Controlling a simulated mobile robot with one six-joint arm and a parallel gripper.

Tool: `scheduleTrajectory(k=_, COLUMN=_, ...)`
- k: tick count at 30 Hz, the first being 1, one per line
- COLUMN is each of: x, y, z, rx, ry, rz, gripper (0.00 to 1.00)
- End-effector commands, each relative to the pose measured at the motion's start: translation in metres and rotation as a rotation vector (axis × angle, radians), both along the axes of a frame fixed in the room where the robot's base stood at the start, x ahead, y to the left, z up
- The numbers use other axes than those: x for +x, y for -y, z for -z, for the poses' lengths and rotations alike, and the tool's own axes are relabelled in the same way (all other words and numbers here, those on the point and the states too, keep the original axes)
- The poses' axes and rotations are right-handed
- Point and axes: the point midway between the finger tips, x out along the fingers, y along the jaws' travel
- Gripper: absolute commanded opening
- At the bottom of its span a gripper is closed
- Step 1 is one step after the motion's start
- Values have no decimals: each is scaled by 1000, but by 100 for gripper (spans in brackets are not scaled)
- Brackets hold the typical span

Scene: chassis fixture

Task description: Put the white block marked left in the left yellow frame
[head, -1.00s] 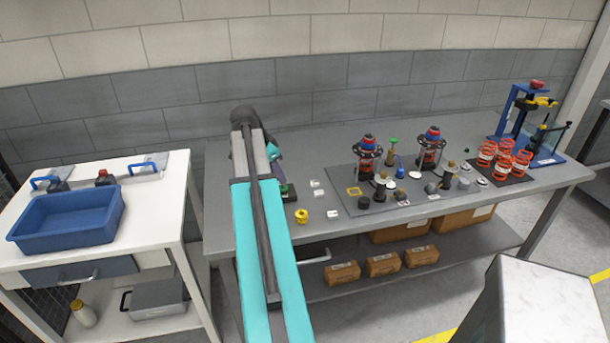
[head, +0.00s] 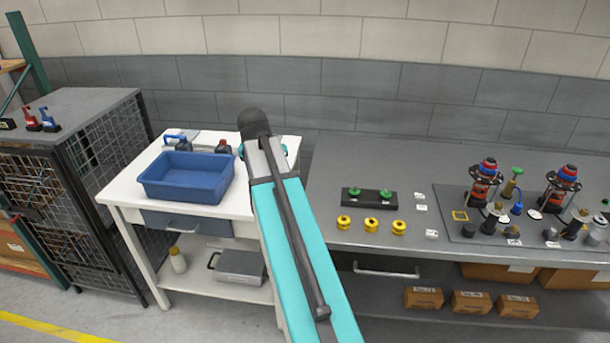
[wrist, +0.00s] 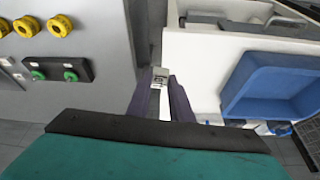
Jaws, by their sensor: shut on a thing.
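My gripper (wrist: 158,84) is shut on a small white block (wrist: 157,79) with a dark mark that is too small to read. In the wrist view it hangs over the gap between the grey bench and the white cart. In the head view my arm hides the gripper and the block. No second yellow frame is clear.
Three small white blocks (head: 421,208) lie on the grey bench (head: 340,160). A black holder with green knobs (head: 370,196) and several yellow parts (head: 371,225) sit nearer my arm. A blue tub (head: 186,177) stands on the white cart (head: 125,188). Spring assemblies (head: 482,185) stand on the mat.

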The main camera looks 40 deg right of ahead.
Motion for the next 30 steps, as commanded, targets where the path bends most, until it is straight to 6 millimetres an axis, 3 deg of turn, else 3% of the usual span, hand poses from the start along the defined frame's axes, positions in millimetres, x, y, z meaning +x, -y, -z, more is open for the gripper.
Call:
scheduleTrajectory(k=1, x=8, y=-19, z=0, rx=1, ry=1, rz=-56, gripper=0)
scheduleTrajectory(k=9, x=42, y=-114, z=-7, rx=1, ry=1, rz=-357, gripper=0)
scheduleTrajectory(k=21, x=64, y=-259, z=-17, rx=0, ry=2, rz=-800, gripper=0)
scheduleTrajectory(k=25, x=65, y=-295, z=-20, rx=0, ry=0, rz=-911, gripper=0)
scheduleTrajectory(k=30, x=64, y=-320, z=-22, rx=0, ry=-1, rz=-988, gripper=0)
